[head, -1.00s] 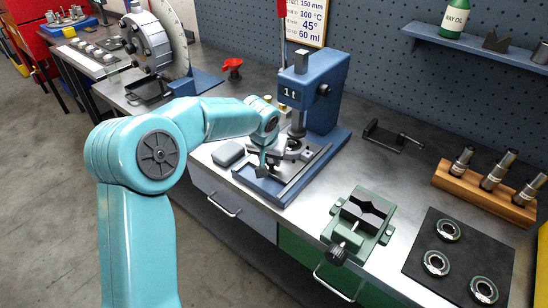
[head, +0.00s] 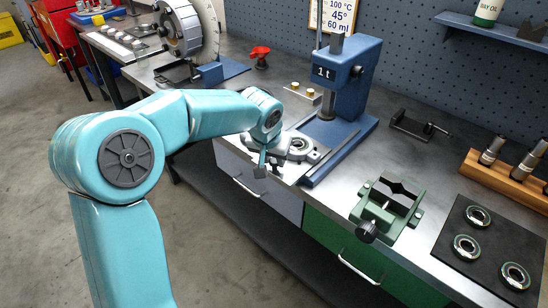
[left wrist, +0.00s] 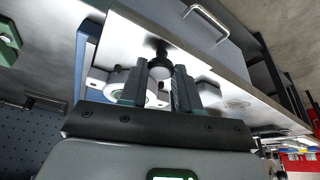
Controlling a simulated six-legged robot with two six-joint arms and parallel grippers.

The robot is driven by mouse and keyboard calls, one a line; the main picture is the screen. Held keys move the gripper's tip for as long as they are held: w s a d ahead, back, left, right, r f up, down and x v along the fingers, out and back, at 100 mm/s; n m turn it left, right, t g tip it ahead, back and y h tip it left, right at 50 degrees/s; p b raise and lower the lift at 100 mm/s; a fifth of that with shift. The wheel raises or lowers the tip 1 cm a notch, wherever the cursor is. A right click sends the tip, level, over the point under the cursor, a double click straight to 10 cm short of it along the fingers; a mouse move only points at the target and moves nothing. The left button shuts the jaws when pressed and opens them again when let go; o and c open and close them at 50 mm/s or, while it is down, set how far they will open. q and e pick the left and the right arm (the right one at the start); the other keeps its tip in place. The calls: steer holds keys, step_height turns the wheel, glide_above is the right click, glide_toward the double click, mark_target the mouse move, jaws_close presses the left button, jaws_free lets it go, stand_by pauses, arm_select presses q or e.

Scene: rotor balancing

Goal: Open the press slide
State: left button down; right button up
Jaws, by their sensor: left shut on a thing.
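The blue press (head: 350,88) marked "1t" stands on the bench, its ram raised above the blue base. The grey press slide (head: 314,157) sticks out of the base toward the bench's front edge. A round metal ring (head: 299,147) sits on it, clear of the ram. My left gripper (head: 262,164) is at the slide's front end. In the left wrist view, its two fingers (left wrist: 158,84) are closed around a dark round knob (left wrist: 160,66) on the slide. My arm and hand hide part of the slide in the head view. My right gripper is in neither view.
A green vise (head: 388,205) stands right of the press near the front edge. A dark mat (head: 490,240) with several rings and a wooden block (head: 500,178) with cylinders lie farther right. A black clamp (head: 418,127) is behind. Drawers (head: 258,183) are below the bench.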

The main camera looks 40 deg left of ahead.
arm_select(q)
steer(key=shift+w+r, duration=0.15)
steer(key=shift+r, duration=0.05)
steer(key=c, duration=0.8)
jaws_free()
steer(key=shift+f, duration=0.1)
steer(key=p+v, duration=0.1)
steer(key=v, duration=1.5)
